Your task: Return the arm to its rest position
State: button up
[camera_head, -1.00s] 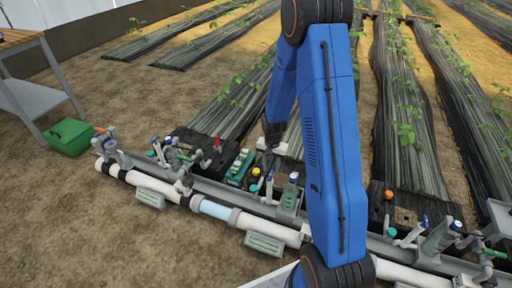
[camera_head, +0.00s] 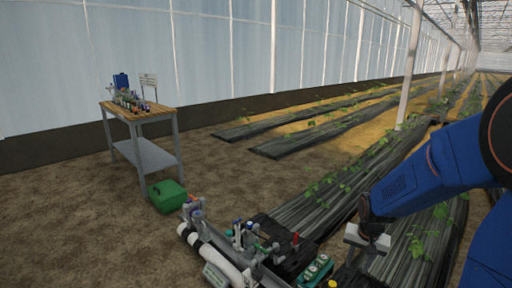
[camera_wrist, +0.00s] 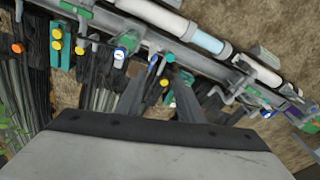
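My blue arm (camera_head: 430,172) reaches in from the right edge in the head view, bent at a large dark joint. My gripper (camera_head: 366,241) hangs at its end, in front of the dark plant rows and right of the skid. In the wrist view, the two dark fingers of my gripper (camera_wrist: 160,100) stand apart with nothing held between them. Beyond them lies the skid's pipe (camera_wrist: 200,38) with its valves and fittings. The pipe's near end also shows in the head view (camera_head: 229,268).
A wooden-topped bench (camera_head: 140,112) with small items stands at the left. A green box (camera_head: 167,196) sits on the soil by its leg. Plant rows (camera_head: 330,195) run to the back. Bare soil (camera_head: 80,220) lies open at the left.

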jog(key=s+a+r+n+t, duration=0.1)
jog(key=s+a+r+n, duration=0.1)
jog(key=s+r, duration=0.6)
jog(key=s+a+r+n+t, duration=0.1)
jog(key=s+a+r+n, duration=0.2)
jog(key=s+r, duration=0.6)
jog(key=s, duration=0.6)
jog(key=shift+s+n+t, duration=0.3)
jog(key=shift+s+t, duration=0.05)
jog(key=shift+t, duration=0.05)
jog(key=shift+s, duration=0.6)
jog(key=shift+c, duration=0.6)
